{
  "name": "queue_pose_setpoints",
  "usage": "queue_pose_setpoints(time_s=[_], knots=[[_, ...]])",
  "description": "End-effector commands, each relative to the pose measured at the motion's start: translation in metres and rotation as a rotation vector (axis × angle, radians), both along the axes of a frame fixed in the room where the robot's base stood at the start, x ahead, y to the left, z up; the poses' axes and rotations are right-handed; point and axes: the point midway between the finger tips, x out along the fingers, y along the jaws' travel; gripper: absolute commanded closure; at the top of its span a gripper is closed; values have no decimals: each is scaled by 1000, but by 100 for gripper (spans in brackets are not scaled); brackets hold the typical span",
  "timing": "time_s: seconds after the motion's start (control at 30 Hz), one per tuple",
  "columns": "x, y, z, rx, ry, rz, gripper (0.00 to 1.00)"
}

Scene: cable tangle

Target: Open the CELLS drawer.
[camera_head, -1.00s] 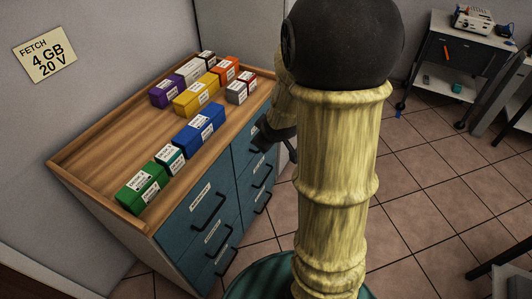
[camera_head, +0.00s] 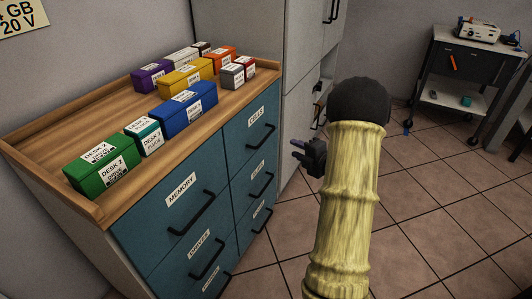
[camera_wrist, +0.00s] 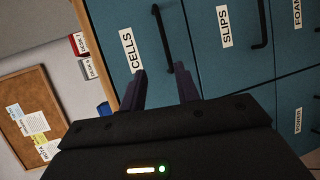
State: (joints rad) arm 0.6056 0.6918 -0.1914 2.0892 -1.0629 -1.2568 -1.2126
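The CELLS drawer (camera_head: 240,135) is the top right drawer of the teal cabinet and looks shut. Its dark bar handle (camera_head: 262,143) is on its front. In the wrist view the CELLS label (camera_wrist: 129,51) and the handle (camera_wrist: 162,38) lie just past my fingertips. My gripper (camera_head: 296,150) is in front of the cabinet, to the right of the handle, with a gap between them. In the wrist view my gripper (camera_wrist: 160,70) is open, its two fingers apart and empty. The handle's near end lines up between the fingertips.
Several coloured boxes stand on the wooden top (camera_head: 50,150). A grey cabinet (camera_head: 300,95) stands behind.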

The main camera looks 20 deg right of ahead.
Motion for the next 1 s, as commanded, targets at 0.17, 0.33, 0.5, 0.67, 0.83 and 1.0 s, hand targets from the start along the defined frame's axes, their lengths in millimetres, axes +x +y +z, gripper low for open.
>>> queue_pose_setpoints(time_s=[0.17, 0.33, 0.5, 0.67, 0.83, 1.0], knots=[[-5, -5, -16, -35, -43, 46, 68], [-5, -5, -14, -36, -44, 47, 68], [-4, -4, -15, -35, -43, 47, 68], [7, -1, -18, -35, -43, 48, 68], [31, 6, -23, -36, -44, 49, 68], [60, 13, -29, -36, -43, 48, 68]])
